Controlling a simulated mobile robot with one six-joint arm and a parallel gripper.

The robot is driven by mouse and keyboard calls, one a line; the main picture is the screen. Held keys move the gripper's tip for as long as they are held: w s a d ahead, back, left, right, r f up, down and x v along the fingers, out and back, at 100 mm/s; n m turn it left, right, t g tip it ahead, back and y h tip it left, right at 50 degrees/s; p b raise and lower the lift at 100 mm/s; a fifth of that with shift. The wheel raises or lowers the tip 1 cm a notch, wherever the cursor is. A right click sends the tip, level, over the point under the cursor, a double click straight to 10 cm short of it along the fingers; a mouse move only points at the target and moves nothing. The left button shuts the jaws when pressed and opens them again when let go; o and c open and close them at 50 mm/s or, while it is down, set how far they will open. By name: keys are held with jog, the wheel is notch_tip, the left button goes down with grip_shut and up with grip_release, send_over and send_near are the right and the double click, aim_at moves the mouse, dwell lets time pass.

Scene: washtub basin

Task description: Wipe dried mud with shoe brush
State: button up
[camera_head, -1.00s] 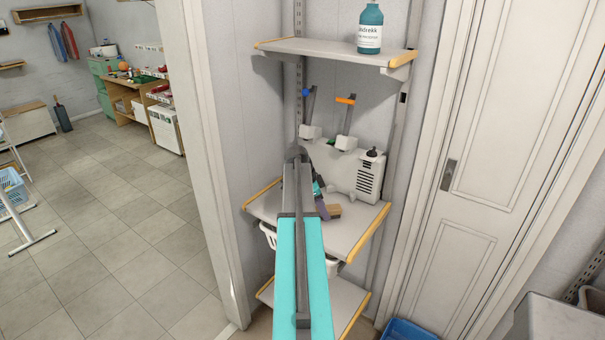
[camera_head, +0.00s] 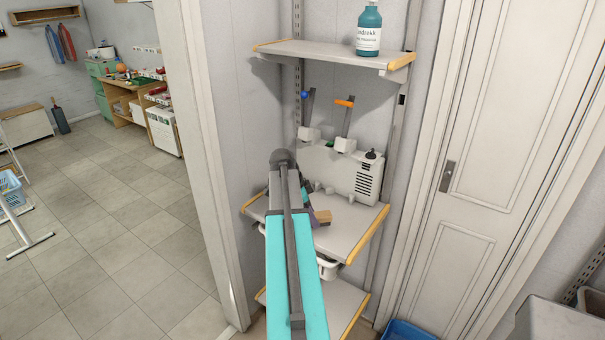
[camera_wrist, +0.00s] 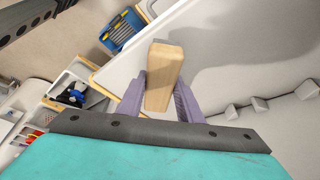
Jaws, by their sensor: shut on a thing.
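A pale wooden block, seemingly the shoe brush (camera_wrist: 164,72), is between the purple fingers of my gripper (camera_wrist: 161,95) in the wrist view. The gripper is shut on it. In the head view the wooden block (camera_head: 323,216) shows at the middle shelf (camera_head: 345,232), just right of my arm, which hides most of the gripper. I cannot tell whether the block touches the shelf or is just above it. Bristles are not visible. I cannot make out any dried mud in either view.
A white box-shaped appliance (camera_head: 340,172) stands at the back of the middle shelf. A teal bottle (camera_head: 369,28) is on the top shelf. A white door (camera_head: 475,170) is at the right, with a blue container (camera_head: 410,331) on the floor. Open tiled floor lies left.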

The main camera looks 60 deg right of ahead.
jog(key=shift+r+p, duration=1.15)
jog(key=shift+r, duration=1.6)
jog(key=shift+w, duration=0.15)
jog(key=shift+w+a, duration=0.2)
jog(key=w+a+r+n+t+h+b, duration=0.1)
jog(key=w+a+n+t+b, duration=0.1)
jog(key=w+a+n, duration=0.75)
jog(key=w+a+r+n+t+b, duration=0.1)
jog(key=w+a+r+n+t, duration=0.2)
jog(key=w+a, duration=1.15)
jog(key=w+a+n+t+y+b, duration=0.1)
jog(key=a+n, duration=0.4)
jog(key=a, duration=0.6)
jog(key=w+a+r+n+y+b, duration=0.1)
jog(key=w+a+n, duration=0.3)
jog(key=a, duration=0.7)
jog(key=w+a+r+n+t+y+b, duration=0.1)
jog(key=w+a+n+y, duration=0.1)
jog(key=a+n, duration=0.4)
jog(key=a, duration=0.5)
jog(key=shift+w+a+r+t, duration=0.2)
jog(key=shift+w+t, duration=0.1)
jog(key=shift+w, duration=0.1)
